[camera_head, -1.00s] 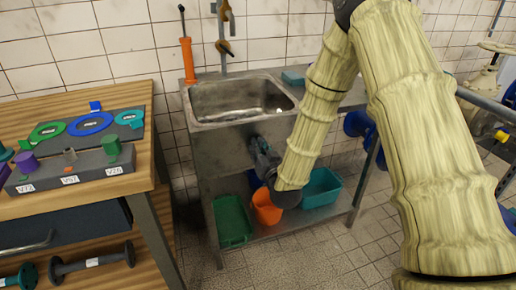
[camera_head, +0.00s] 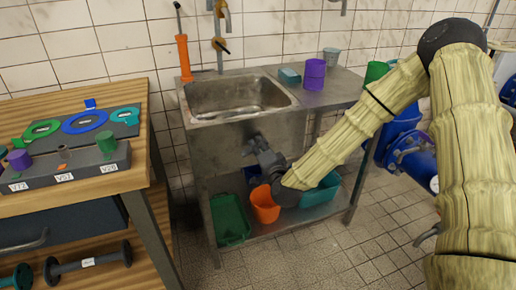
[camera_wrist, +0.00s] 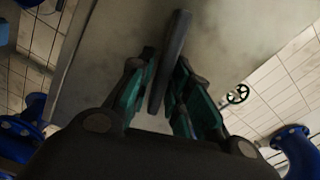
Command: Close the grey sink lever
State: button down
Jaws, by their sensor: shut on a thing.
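The metal sink (camera_head: 240,98) stands against the tiled wall, with a plain grey front panel. My gripper (camera_head: 258,147) is at that front panel, below the basin. In the wrist view the grey sink lever (camera_wrist: 174,50) is a dark, slim bar running between the two green-and-black fingers of my gripper (camera_wrist: 163,82). The fingers are shut on it. In the head view the lever is mostly hidden by my gripper, and I cannot tell its exact angle there.
Below the sink, a shelf holds a green tray (camera_head: 230,220), an orange bucket (camera_head: 264,204) and a teal bin (camera_head: 321,191). A purple cup (camera_head: 315,73) stands on the counter. A wooden workbench (camera_head: 143,100) is at left; blue pipework (camera_head: 412,155) is at right.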

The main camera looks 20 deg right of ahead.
jog(key=shift+d+f+m+b, duration=0.15)
jog(key=shift+m+b, duration=0.15)
jog(key=shift+m, duration=0.6)
jog(key=shift+a+f+m+b, duration=0.1)
jog(key=shift+m+b, duration=0.2)
jog(key=shift+m, duration=0.6)
jog(key=c, duration=1.5)
grip_release()
jog(key=shift+s, duration=0.2)
jog(key=s, duration=1.1)
jog(key=shift+s+d, duration=0.25)
jog(key=shift+s, duration=0.1)
